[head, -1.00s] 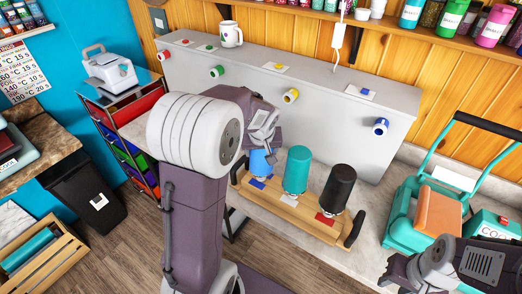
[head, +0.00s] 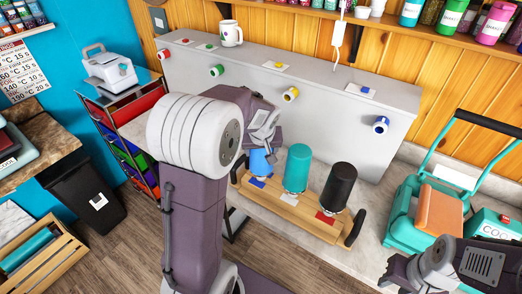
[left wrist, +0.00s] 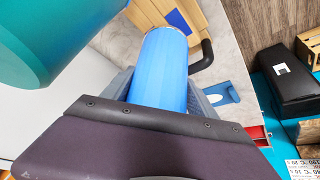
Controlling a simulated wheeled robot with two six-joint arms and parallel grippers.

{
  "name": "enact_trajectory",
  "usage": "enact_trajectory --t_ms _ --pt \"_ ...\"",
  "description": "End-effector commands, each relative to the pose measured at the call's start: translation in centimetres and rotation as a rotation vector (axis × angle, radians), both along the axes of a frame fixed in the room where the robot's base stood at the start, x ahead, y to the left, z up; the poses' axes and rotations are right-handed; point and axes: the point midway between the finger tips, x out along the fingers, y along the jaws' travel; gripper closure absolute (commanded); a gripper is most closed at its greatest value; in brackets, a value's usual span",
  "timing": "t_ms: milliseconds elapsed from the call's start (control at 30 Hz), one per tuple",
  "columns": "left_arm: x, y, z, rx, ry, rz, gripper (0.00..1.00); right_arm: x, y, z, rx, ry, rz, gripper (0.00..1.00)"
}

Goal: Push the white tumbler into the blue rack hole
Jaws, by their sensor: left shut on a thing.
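No white tumbler shows in these frames. My left gripper (head: 262,138) is shut on a blue tumbler (head: 260,162) at the left end of a wooden tray. In the left wrist view, the blue tumbler (left wrist: 160,70) stands between the fingers. A teal tumbler (head: 298,168) and a black tumbler (head: 338,188) stand upright in the tray to its right. The grey rack (head: 330,125) behind has coloured rings on its front; the blue-ringed hole (head: 381,125) is at the right end. My right gripper (head: 394,272) is at the lower right, partly cut off, away from the tray.
The wooden tray (head: 285,207) has dark handles and coloured cards. A white mug (head: 231,34) stands on the rack top. A teal press (head: 415,205) with an orange block is at the right. A drawer cart (head: 125,125) stands left. Bare counter lies between tray and press.

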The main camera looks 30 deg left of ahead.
Motion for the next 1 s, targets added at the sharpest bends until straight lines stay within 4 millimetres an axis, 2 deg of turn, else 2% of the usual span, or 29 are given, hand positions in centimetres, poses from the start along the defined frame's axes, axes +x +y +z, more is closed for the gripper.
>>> enact_trajectory --t_ms 267,300,367,400,600,667,1000 --pt "-0.27 -0.07 -0.41 -0.003 0.012 0.001 1.00 0.01 0.00 -0.05 0.000 0.000 0.000 0.64" --pt "-0.28 -0.08 -0.43 -0.003 0.012 0.001 0.28 0.01 0.00 -0.05 0.000 0.000 0.000 0.64" --pt "-0.27 -0.08 -0.41 -0.003 0.011 0.001 0.11 0.00 0.00 -0.05 0.000 0.000 0.000 0.64" --pt "-0.25 -0.06 -0.39 -0.002 0.010 0.002 0.08 0.00 0.00 -0.05 0.000 0.000 0.000 0.64" --pt "-0.18 -0.05 -0.27 -0.002 0.008 0.001 0.08 0.00 0.00 -0.03 0.000 0.000 0.000 0.64" --pt "-0.21 -0.05 -0.31 -0.003 0.009 0.001 0.00 0.00 0.00 -0.03 0.000 0.000 0.000 0.64" --pt "-0.14 -0.04 -0.21 -0.002 0.006 0.001 0.00 0.00 0.00 -0.01 0.000 0.000 0.000 0.64"
